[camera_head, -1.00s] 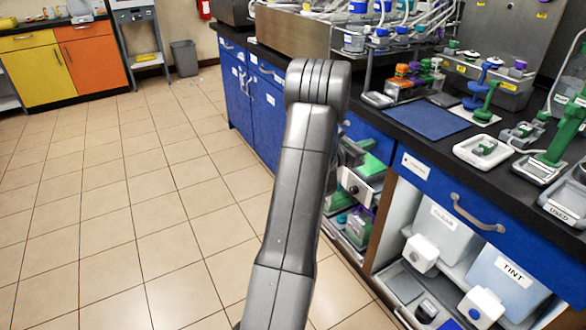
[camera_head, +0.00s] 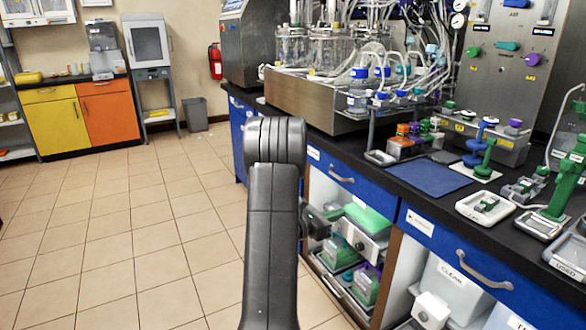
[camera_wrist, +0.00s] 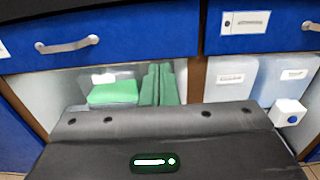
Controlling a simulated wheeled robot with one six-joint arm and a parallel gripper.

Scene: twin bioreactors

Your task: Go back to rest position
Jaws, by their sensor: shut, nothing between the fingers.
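My arm rises in the middle of the head view, in front of the bench's open cabinets. A dark part of my gripper (camera_head: 317,221) shows just right of the arm, in front of the open shelf; the arm hides the rest. My gripper is shut and empty. Its dark body (camera_wrist: 160,145) with a small green light fills the bottom of the wrist view, facing the cabinets. The fingertips cannot be made out there.
The black bench (camera_head: 395,170) with blue drawers (camera_head: 442,245) runs along the right, carrying bioreactor glassware, a blue mat (camera_head: 430,178) and clamps. Labelled bins (camera_head: 450,285) stand below. The tiled floor (camera_head: 110,235) at left is clear. A grey bin (camera_head: 195,114) stands at the back.

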